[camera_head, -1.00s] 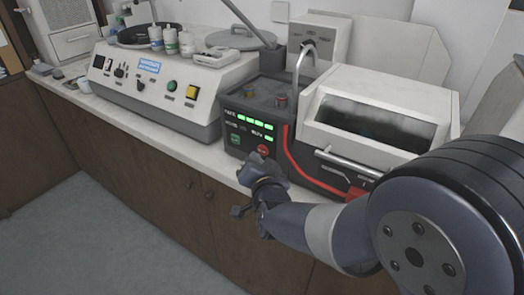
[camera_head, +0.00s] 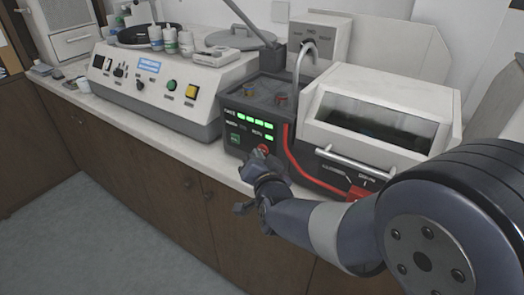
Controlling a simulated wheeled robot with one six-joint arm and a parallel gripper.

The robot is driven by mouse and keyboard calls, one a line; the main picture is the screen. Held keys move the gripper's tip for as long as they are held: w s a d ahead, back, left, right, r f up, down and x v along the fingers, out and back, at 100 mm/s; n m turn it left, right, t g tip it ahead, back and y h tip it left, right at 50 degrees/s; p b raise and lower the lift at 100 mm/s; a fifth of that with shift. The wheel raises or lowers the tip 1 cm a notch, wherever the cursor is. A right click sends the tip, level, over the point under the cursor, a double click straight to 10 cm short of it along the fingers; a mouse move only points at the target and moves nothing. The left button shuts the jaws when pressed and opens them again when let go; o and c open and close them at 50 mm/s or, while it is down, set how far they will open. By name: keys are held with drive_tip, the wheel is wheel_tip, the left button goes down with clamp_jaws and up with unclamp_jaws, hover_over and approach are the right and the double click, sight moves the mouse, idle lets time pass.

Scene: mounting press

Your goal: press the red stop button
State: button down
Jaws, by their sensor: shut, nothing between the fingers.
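The red stop button (camera_head: 263,148) is on the lower right of the dark front panel of the mounting press (camera_head: 245,128). Only its upper part shows, as my gripper covers the rest. My gripper (camera_head: 258,156) is shut and empty, with its tip right at the button in the picture. I cannot tell whether it touches the button. A green button (camera_head: 235,138) sits to the left on the same panel, and green indicator lights (camera_head: 256,121) glow above.
The press's white-hooded part (camera_head: 385,100) with a grey handle bar (camera_head: 353,161) stands right of the panel. A cream machine (camera_head: 165,95) with its own buttons stands to the left. The counter's front strip (camera_head: 190,150) is clear. Wooden cabinets (camera_head: 150,160) lie below.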

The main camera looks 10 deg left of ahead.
drive_tip(key=shift+w+d+b, duration=0.15)
drive_tip(key=shift+w+b, duration=0.2)
drive_tip(key=shift+b, duration=0.05)
idle(0.4)
drive_tip(key=shift+s, duration=0.1)
drive_tip(key=shift+s+a, duration=0.3)
drive_tip(key=shift+s, duration=0.3)
drive_tip(key=s, duration=0.1)
drive_tip(key=s+a, duration=0.1)
drive_tip(key=s, duration=0.1)
drive_tip(key=s+a+p, duration=0.1)
drive_tip(key=shift+s, duration=0.35)
idle(0.7)
